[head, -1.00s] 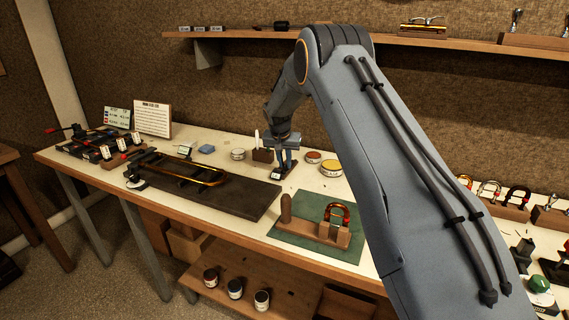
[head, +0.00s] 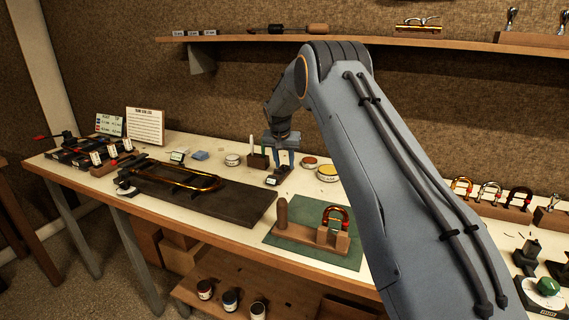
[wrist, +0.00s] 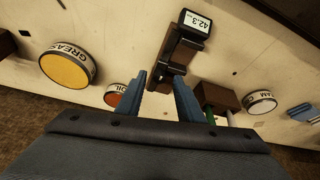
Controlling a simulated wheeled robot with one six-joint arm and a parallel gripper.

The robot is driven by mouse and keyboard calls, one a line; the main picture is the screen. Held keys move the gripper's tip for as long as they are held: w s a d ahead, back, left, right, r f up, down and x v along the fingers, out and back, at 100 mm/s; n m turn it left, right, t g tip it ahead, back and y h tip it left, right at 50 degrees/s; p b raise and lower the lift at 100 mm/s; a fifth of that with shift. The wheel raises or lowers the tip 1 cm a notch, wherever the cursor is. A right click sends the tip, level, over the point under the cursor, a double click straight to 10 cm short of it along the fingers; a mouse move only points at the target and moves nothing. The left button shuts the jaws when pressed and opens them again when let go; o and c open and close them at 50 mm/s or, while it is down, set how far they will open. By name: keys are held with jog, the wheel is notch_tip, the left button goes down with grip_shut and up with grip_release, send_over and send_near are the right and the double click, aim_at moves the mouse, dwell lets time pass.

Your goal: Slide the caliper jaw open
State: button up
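The caliper is a dark tool with a white display reading 42.3 (wrist: 196,22) in the wrist view, lying on the pale bench top. In the head view it is the small dark piece (head: 277,177) behind the green mat. My gripper (wrist: 159,78) is open, its two blue fingers spread and pointing at the caliper's dark near end. That end shows between and just past the fingertips. I cannot tell whether either finger touches it. In the head view my gripper (head: 281,160) hangs over the caliper, and its fingers look small there.
A yellow grease tin (wrist: 66,66) and a red-topped oil tin (wrist: 114,95) stand on one side. A brown wooden block (wrist: 220,97) and a white tin (wrist: 261,102) stand on the other. A green mat (head: 345,256) with a wooden fixture lies in front.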

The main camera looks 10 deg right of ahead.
jog(key=shift+r, duration=0.1)
jog(key=b+v, duration=0.2)
jog(key=v, duration=0.5)
jog(key=shift+s+r, duration=0.2)
jog(key=shift+r, duration=0.05)
jog(key=shift+a, duration=0.1)
